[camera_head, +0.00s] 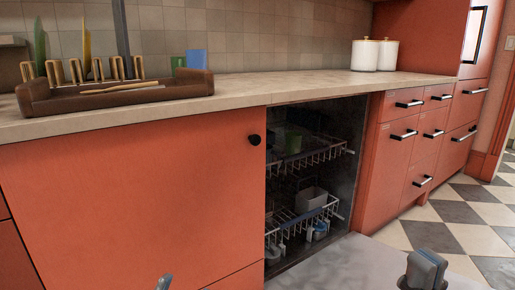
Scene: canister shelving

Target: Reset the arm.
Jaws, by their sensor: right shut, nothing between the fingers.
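My right gripper (427,268) is at the bottom right, grey, with its fingers together and nothing held. It is in front of the open dishwasher's lowered door. A small grey tip (165,283) at the bottom edge, left of centre, looks like part of my left gripper. The rest of it is out of frame, so its opening is not visible. Two white canisters (365,55) with light lids stand side by side at the back of the counter, far from both grippers.
The open dishwasher (350,170) has two wire racks (300,218) holding dishes. Its lowered door (365,262) juts out in front. A brown dish rack (130,101) stands on the counter (250,95) at left. Red drawers (400,145) are at right; the checkered floor beyond is clear.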

